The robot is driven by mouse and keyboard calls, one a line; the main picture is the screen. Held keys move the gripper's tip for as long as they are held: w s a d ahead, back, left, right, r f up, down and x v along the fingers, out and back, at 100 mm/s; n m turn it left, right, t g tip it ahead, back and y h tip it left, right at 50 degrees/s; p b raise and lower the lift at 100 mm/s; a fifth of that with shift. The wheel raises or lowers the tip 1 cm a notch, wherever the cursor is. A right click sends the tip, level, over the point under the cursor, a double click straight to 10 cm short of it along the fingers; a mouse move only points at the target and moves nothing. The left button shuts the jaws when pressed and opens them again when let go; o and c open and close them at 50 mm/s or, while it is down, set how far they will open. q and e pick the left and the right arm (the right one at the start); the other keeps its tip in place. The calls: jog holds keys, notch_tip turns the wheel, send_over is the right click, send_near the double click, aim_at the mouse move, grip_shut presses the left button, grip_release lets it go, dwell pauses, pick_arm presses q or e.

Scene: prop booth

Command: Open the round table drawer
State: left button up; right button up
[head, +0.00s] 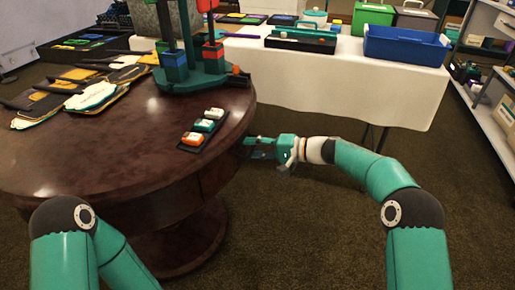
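The round table (80,165) is dark, glossy wood and fills the left of the head view on a thick pedestal. Its curved side below the top is in shade, and I cannot make out a drawer front or handle there. My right gripper (255,148) is at the table's right edge, just below the level of the top, with its fingers pointing left at the table side. Its two fingers look apart with a gap between them; whether the tips touch the table is unclear. My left arm shows at the lower left, but its gripper is outside the view.
On the tabletop are a dark tray (187,148) with orange, green and white pieces, a teal stand (205,82) with coloured blocks, and several folders (95,96). A white-clothed table (330,85) stands behind, shelves (490,115) at right. Carpet is clear at centre right.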

grip_shut()
